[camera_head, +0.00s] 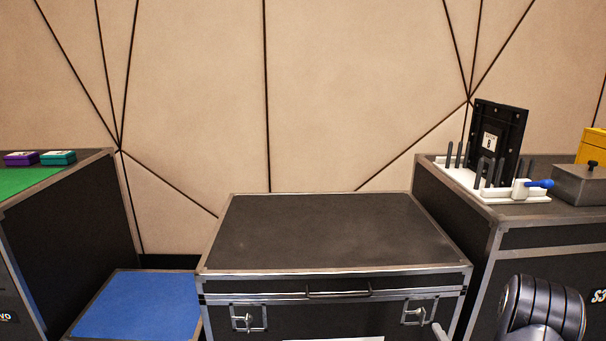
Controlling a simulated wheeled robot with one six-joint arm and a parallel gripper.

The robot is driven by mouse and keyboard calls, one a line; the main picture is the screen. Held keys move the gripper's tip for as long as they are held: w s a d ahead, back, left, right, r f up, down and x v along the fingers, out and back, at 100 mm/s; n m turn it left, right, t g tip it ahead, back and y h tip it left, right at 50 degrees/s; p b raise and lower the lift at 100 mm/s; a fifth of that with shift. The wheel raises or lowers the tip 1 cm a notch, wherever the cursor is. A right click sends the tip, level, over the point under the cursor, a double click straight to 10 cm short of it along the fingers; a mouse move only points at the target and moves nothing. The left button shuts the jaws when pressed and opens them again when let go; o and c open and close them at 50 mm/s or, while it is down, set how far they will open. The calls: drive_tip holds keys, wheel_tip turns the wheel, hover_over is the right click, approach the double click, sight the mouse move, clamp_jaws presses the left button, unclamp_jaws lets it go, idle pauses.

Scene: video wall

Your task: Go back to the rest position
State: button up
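My gripper's fingers do not show in the head view. A rounded black and grey part at the lower right edge looks like a piece of my own arm. It stands in front of the right-hand case. Whether my gripper is open, shut or holding anything cannot be seen.
A black flight case (335,235) with a clear top stands in the middle. The right case (440,195) bears a white rack (518,197) with a black panel (497,135), a grey box (582,186) and a yellow box (592,147). Purple (20,158) and teal (58,157) boxes sit left, above a low blue surface (138,305).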

sight(424, 319)
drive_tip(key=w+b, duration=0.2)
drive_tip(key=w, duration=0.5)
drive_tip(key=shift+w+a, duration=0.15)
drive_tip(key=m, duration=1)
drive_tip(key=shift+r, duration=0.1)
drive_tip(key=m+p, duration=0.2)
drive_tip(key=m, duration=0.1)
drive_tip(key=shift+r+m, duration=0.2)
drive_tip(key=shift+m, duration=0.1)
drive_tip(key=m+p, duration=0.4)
drive_tip(key=shift+p, duration=0.3)
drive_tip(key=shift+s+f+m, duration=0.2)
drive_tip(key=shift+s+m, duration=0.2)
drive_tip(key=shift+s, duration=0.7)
